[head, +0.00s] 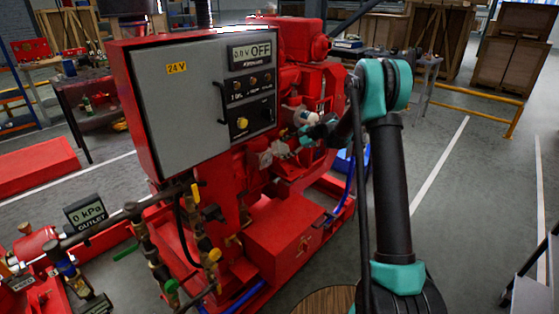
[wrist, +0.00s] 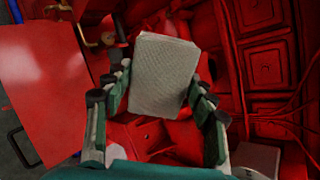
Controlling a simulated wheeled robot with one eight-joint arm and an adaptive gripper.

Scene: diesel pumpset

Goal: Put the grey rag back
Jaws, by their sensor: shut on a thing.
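The grey rag (wrist: 163,75) is a pale, textured, roughly square piece between the fingers of my gripper (wrist: 160,82) in the wrist view. The fingers are shut on its two sides, and its upper part sticks out past the fingertips. In the head view my gripper (head: 284,149) reaches from the right into the red pumpset (head: 245,200), just right of the grey control cabinet (head: 205,100). The rag (head: 265,158) shows there as a small pale patch at the fingertips. I cannot tell whether it touches the machine.
Red engine parts surround my gripper closely, with a ribbed red block (wrist: 265,65) at right in the wrist view. A brass fitting (wrist: 100,38) is at upper left. Valves and pipes (head: 160,250) stand front left. Floor (head: 450,220) to the right is open.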

